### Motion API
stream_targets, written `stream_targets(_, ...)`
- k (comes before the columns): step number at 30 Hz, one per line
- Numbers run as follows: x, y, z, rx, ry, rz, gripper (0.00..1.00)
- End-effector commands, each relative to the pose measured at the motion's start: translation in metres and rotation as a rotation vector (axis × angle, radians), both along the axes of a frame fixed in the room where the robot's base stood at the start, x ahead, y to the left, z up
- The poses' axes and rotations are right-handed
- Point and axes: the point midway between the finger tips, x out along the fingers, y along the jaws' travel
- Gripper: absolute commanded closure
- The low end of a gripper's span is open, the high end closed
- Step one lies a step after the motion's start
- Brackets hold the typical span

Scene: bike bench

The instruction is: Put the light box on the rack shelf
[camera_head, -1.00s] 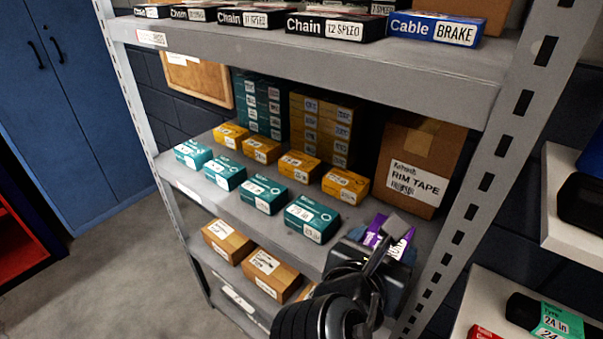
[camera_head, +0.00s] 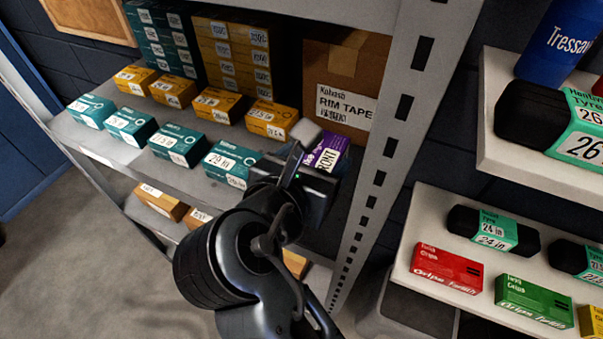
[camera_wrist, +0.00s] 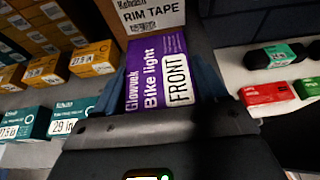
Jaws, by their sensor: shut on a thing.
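The purple light box (camera_head: 328,152) reads "Bike light FRONT" in the wrist view (camera_wrist: 158,75). My gripper (camera_head: 318,165) is shut on it, with a blue-grey finger on each side in the wrist view. The box is at the right end of the rack's middle shelf (camera_head: 195,182), right of the teal and orange boxes and in front of the rim tape carton (camera_head: 345,85). My gripper partly hides it in the head view. I cannot tell whether its underside touches the shelf.
A teal box (camera_head: 230,162) and an orange box (camera_head: 271,119) stand just left of my gripper. The perforated rack post (camera_head: 385,130) rises close on the right. Farther right, white shelves hold tyres and a red grips box (camera_head: 447,268). Brown boxes sit on the shelf below.

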Motion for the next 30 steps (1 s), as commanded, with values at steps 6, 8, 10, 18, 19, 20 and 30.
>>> stream_targets(6,0.0,0.0,-0.031,-0.001,0.0,0.0,0.61)
stream_targets(8,0.0,0.0,-0.034,0.0,0.0,0.0,0.61)
stream_targets(10,0.0,0.0,-0.038,-0.001,-0.001,0.0,0.61)
stream_targets(18,0.0,0.0,-0.07,-0.001,-0.001,0.001,0.61)
stream_targets(19,0.0,0.0,-0.071,0.0,-0.001,0.001,0.61)
stream_targets(20,0.0,0.0,-0.07,0.0,-0.001,0.001,0.61)
stream_targets(30,0.0,0.0,-0.072,0.001,0.0,0.001,0.23)
